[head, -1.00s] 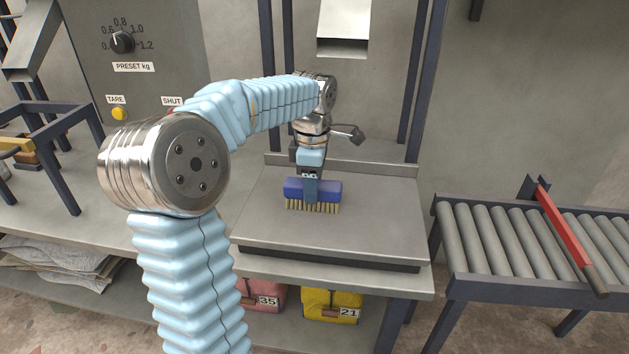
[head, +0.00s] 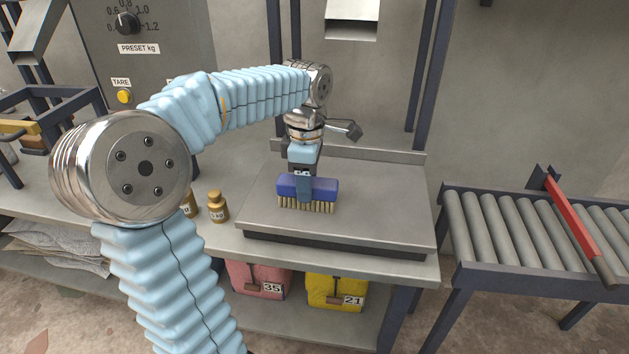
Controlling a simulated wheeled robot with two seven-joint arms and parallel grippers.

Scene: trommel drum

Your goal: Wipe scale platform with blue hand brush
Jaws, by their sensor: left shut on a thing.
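The blue hand brush (head: 325,190) has a blue block and pale bristles pointing down. My left gripper (head: 303,186) is shut on it, with a finger across the front of the block. The brush is over the left part of the grey scale platform (head: 385,205). Its bristle tips appear at or just above the platform surface; I cannot tell whether they touch. My right gripper is not in view.
Brass weights (head: 217,207) stand left of the platform on the bench. A control panel with a dial (head: 127,23) and yellow TARE button (head: 124,96) is at back left. A chute (head: 351,18) hangs above. A roller conveyor (head: 500,235) with a red bar (head: 570,217) is at right.

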